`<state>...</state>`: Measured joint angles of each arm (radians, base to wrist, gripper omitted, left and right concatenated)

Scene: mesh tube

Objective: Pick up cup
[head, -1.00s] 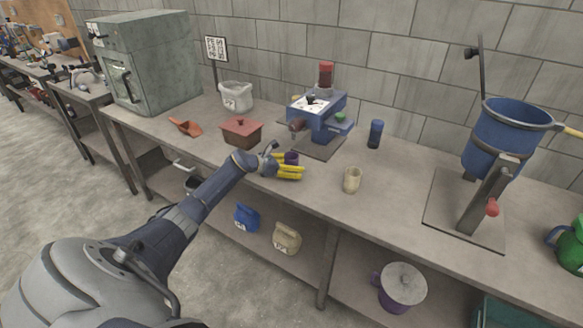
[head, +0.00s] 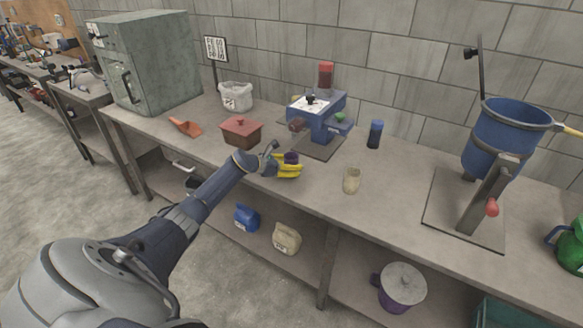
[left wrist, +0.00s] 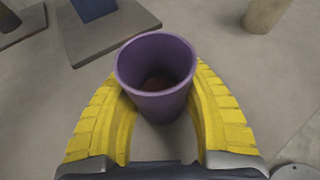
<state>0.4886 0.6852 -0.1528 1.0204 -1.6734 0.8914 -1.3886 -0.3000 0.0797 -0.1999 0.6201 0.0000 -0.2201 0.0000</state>
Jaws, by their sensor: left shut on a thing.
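A purple cup (left wrist: 155,98) stands upright between the yellow fingers of my left gripper (left wrist: 160,112) in the left wrist view. The fingers are shut on it from both sides, and its open top faces the camera. In the head view, the cup (head: 291,157) shows as a small dark purple shape between the fingers of my left gripper (head: 289,166), over the front part of the bench. The fingers hide most of its body there. I cannot tell whether its base touches the bench. My right gripper is not in view.
A blue machine (head: 318,115) stands on a plate behind the cup. A beige cup (head: 351,181) and a dark blue cylinder (head: 375,134) are to the right. A red-brown lidded box (head: 241,131) is to the left. A large blue pot (head: 500,140) stands far right.

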